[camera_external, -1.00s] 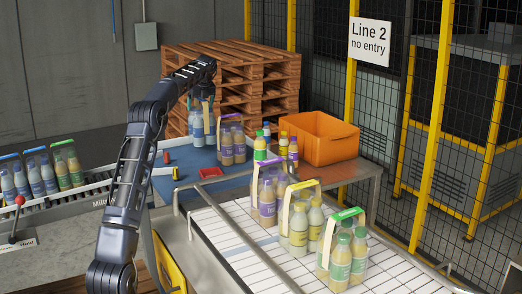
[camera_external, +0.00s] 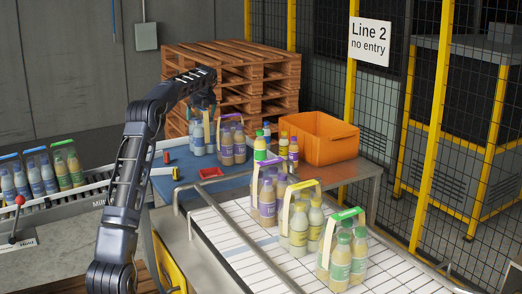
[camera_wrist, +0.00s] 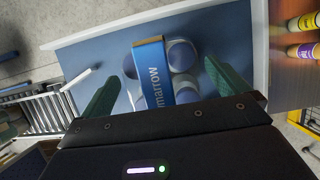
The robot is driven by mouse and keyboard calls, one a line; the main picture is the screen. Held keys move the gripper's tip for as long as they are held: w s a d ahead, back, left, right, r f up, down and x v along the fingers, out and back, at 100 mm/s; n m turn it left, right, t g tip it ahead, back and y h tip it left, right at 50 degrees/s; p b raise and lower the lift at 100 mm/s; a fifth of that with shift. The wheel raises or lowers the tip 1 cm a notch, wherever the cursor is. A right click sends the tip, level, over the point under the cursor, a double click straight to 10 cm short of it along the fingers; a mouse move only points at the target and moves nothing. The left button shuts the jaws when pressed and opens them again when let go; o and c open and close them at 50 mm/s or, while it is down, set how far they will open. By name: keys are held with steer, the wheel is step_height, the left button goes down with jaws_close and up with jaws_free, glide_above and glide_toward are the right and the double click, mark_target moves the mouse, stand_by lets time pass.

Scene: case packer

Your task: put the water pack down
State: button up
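The water pack (camera_external: 200,138), pale-blue bottles with a blue carry strap, stands upright on the blue mat (camera_external: 184,156) on the table, beside a brown-bottle pack (camera_external: 232,143). In the wrist view its blue strap (camera_wrist: 153,75), with white lettering, runs between my two green fingers, round bottle tops showing beneath. My gripper (camera_wrist: 160,75) is directly above the pack, its fingers apart with a gap on each side of the strap. In the external view, my gripper (camera_external: 203,108) is at the strap and its fingers are hard to make out.
An orange crate (camera_external: 318,140) stands on the table at right, with loose small bottles (camera_external: 288,148) beside it. Several packs stand on the white conveyor (camera_external: 235,238). Stacked pallets (camera_external: 235,70) are behind.

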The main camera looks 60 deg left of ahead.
steer(key=v, duration=1.2)
steer(key=shift+d, duration=0.1)
steer(key=shift+r, duration=0.1)
steer(key=shift+w+d, duration=0.15)
steer(key=shift+d, duration=0.1)
steer(key=w+d+r+n+t, duration=0.1)
steer(key=d+r+n, duration=0.1)
steer(key=d, duration=0.8)
steer(key=w+d+r+n, duration=0.1)
steer(key=d+r, duration=0.2)
steer(key=d, duration=0.8)
steer(key=s+d+n+t+h, duration=0.15)
steer(key=s+d, duration=0.25)
steer(key=d, duration=0.7)
steer(key=s+d+n+y, duration=0.1)
steer(key=s+d+n, duration=0.25)
steer(key=d, duration=0.75)
steer(key=s+d+f+n+t+h, duration=0.15)
steer(key=s+d+f+n, duration=0.5)
steer(key=s+d, duration=0.85)
steer(key=s+d+f+n+h, duration=0.1)
steer(key=s+d+f, duration=0.3)
steer(key=s+f, duration=0.4)
steer(key=s+d+f+n+h, duration=0.1)
steer(key=s+d+f, duration=0.3)
steer(key=s+f, duration=0.4)
steer(key=shift+n+t, duration=0.3)
steer(key=shift+n, duration=0.45)
